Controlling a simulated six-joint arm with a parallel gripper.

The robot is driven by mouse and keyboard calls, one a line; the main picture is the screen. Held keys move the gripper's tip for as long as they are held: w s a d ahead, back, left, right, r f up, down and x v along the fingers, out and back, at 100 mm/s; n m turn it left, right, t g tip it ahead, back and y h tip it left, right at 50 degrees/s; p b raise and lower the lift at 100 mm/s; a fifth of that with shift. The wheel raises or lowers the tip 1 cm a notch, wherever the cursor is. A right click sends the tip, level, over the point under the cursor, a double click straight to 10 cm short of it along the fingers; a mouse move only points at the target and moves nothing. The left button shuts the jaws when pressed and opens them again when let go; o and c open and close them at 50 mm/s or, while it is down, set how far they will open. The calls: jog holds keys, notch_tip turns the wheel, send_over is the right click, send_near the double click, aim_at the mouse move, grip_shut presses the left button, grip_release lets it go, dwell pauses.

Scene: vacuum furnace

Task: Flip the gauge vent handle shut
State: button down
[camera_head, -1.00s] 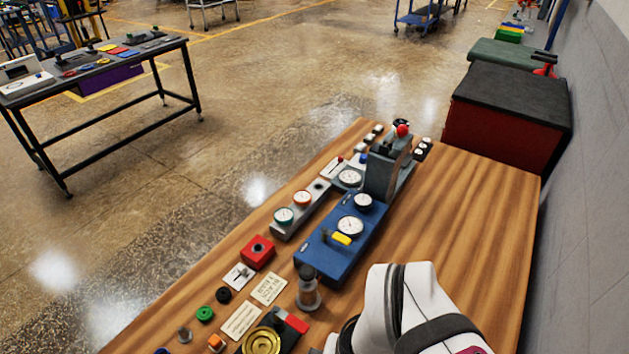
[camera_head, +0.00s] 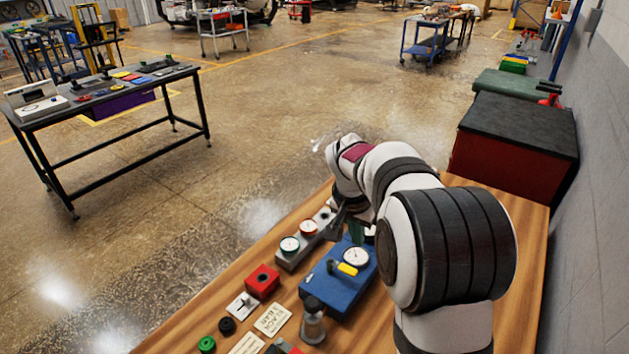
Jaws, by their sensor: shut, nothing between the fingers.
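A blue block (camera_head: 333,291) on the wooden bench carries a white round gauge (camera_head: 356,257). A short yellow handle (camera_head: 347,269) lies on the block just in front of that gauge. No label shows which handle is the gauge vent handle. My gripper (camera_head: 337,228) is shut and empty, pointing down beside the grey gauge strip, behind the blue block and left of its far end. It is small and dark here, and I cannot tell whether it touches anything. My arm hides the far part of the bench, including the grey upright with the red-ball lever.
A red button box (camera_head: 262,281), a toggle switch plate (camera_head: 242,306) and a glass-like cylinder (camera_head: 313,325) stand nearer. The bench's left edge borders open floor.

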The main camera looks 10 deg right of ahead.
aim_at(341, 266)
jog(key=w, duration=0.1)
jog(key=w+d+f, duration=0.1)
jog(key=w+f, duration=0.1)
jog(key=w, duration=0.1)
jog(key=shift+w+d+f, duration=0.1)
jog(key=shift+d+f, duration=0.05)
jog(key=shift+d, duration=0.1)
jog(key=x, duration=0.9)
jog(key=shift+w+d+f, duration=0.1)
jog(key=shift+d+f, duration=0.05)
jog(key=shift+d, duration=0.1)
jog(key=shift+s+a+f, duration=0.25)
jog(key=shift+s+a, duration=1.1)
